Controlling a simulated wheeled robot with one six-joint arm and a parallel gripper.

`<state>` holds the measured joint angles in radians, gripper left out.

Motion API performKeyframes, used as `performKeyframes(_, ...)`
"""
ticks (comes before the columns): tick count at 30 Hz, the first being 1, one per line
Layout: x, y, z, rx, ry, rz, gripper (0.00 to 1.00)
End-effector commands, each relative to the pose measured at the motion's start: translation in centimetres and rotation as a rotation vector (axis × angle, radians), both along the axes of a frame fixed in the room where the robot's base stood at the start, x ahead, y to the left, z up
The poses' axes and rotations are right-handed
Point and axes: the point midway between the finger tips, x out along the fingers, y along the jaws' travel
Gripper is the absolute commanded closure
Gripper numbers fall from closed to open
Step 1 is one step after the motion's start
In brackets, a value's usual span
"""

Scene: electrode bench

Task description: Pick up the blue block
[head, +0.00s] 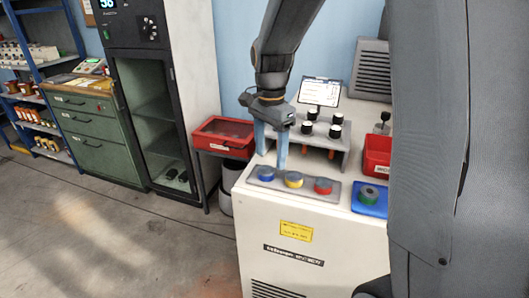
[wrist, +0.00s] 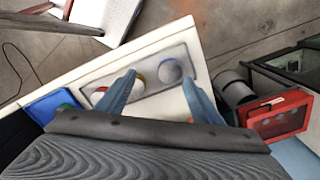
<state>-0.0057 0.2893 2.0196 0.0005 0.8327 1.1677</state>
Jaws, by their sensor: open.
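The blue block (head: 265,172) is a small round piece at the left end of a grey tray (head: 250,181) on the white cabinet. A yellow round piece (head: 293,179) and a red one (head: 323,186) stand in a row to its right. My gripper (head: 271,158) is open and empty, its light blue fingers pointing down just above and behind the blue block. In the wrist view, the blue block (wrist: 170,70) shows pale, between and just beyond the fingertips (wrist: 160,80). The yellow piece (wrist: 137,86) is partly hidden by a finger.
A grey rack (head: 343,158) with black knobs stands behind the tray. A blue tray (head: 366,209) with a green roll and a red bin (head: 376,150) are at right. A red case (head: 222,134) sits left of the cabinet. The cabinet edge is close in front.

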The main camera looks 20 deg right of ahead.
Motion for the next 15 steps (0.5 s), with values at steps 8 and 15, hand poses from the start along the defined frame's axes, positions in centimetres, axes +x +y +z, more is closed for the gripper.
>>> performKeyframes(8, 1.2, -0.4, -0.2, -0.001, 0.004, -0.119, 0.39)
performKeyframes(15, 1.1, -0.7, -2.5, -0.001, 0.004, -0.126, 0.39)
